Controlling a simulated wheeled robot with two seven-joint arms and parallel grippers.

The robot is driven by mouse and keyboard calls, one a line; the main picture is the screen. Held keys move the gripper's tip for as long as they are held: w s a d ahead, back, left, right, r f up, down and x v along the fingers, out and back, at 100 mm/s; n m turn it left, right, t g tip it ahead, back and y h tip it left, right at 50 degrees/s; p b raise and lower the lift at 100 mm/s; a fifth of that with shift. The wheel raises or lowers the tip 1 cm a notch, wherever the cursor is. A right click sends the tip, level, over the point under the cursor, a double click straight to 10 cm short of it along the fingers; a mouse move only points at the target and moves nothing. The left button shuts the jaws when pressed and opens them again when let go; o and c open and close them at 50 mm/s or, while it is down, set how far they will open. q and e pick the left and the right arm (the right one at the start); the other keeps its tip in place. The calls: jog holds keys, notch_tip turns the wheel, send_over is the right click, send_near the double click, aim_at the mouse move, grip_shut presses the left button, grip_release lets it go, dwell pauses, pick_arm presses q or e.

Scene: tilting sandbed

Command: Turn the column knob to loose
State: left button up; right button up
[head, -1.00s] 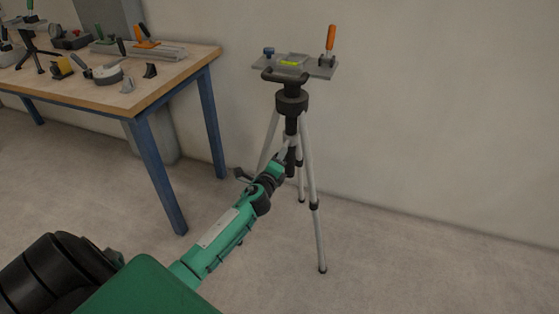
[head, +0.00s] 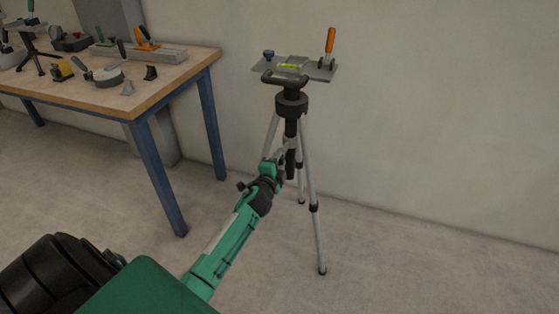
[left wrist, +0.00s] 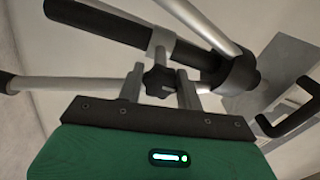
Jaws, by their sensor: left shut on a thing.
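The column knob (left wrist: 158,82) is a small dark lobed knob on the tripod's column, seen in the left wrist view. My left gripper (left wrist: 160,90) has one finger on each side of it and is shut on it. In the head view my left gripper (head: 282,162) reaches the tripod column (head: 291,130) below the tripod head, from the lower left. The knob is too small and covered to make out there. The tripod (head: 313,180) stands upright on the floor. My right gripper is not in view.
A plate (head: 266,66) with a green level and an orange-handled clamp (head: 330,42) sits on top of the tripod. A workbench (head: 190,66) with several tools stands to the left. The wall is behind, and the floor right of the tripod is clear.

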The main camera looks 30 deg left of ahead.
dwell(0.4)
pick_arm(q)
jog(key=o, duration=1)
jog(key=shift+c, duration=0.2)
jog(key=shift+s, duration=0.1)
jog(key=p+v, duration=0.1)
jog(key=v, duration=1.2)
jog(key=shift+s+d, duration=0.15)
jog(key=shift+s, duration=0.15)
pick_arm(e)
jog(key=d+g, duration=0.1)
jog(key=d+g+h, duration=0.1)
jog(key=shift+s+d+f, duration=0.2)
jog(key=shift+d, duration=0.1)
